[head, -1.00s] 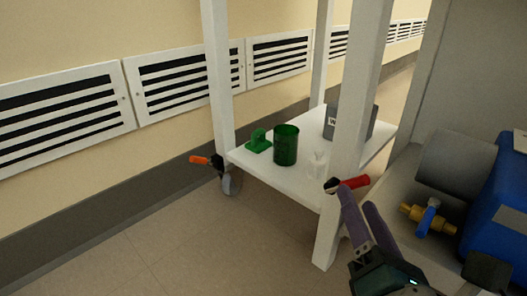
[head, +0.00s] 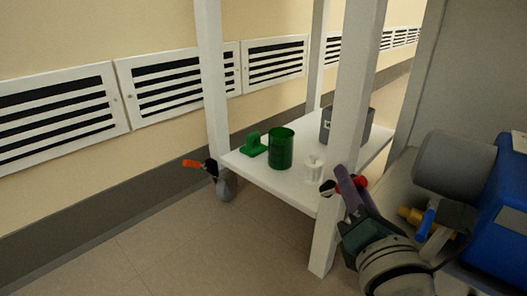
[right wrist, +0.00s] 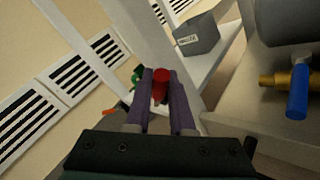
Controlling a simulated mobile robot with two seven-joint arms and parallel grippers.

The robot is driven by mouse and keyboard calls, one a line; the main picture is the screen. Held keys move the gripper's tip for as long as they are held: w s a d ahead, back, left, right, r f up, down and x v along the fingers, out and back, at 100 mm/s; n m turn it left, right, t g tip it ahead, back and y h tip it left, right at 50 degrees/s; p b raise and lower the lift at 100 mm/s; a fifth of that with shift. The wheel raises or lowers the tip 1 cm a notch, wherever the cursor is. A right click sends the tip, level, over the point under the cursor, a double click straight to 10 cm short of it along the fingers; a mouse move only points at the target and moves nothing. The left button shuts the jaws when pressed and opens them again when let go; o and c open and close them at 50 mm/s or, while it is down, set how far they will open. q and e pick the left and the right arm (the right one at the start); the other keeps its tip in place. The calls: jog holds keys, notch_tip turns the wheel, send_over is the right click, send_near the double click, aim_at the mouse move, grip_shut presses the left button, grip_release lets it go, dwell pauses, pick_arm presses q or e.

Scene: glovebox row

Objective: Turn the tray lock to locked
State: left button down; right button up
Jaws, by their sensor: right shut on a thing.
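A red lever (head: 361,181), which looks like the tray lock handle, is mounted by the near leg of a white cart at lower-shelf height. It points out to the right of the leg. My right gripper (head: 345,183) has its purple fingers shut around it and hides much of it. In the right wrist view the red lever (right wrist: 160,76) sits between the two fingertips (right wrist: 161,88). No lock markings can be read. My left gripper is not in view.
The cart's lower shelf (head: 262,177) holds a green cup (head: 281,148), a green object (head: 255,145), a small white item (head: 313,169) and a grey box (head: 364,127). An orange lever (head: 192,164) is by the far caster. A blue-handled brass valve (head: 425,220) is close right of my gripper.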

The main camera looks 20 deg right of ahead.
grip_shut()
jog(key=shift+f, duration=0.1)
dwell(0.8)
jog(key=shift+f, duration=0.15)
jog(key=m+t, duration=0.1)
jog(key=s+f+m+t+h, duration=0.1)
jog(key=m, duration=0.1)
jog(key=f+m+h, duration=0.1)
jog(key=shift+s+d+f+m+t, duration=0.15)
jog(key=shift+d+f+m+t, duration=0.1)
jog(key=shift+m+t, duration=0.15)
jog(key=shift+r, duration=0.1)
dwell(0.3)
jog(key=o, duration=0.7)
grip_release()
jog(key=shift+r, duration=0.1)
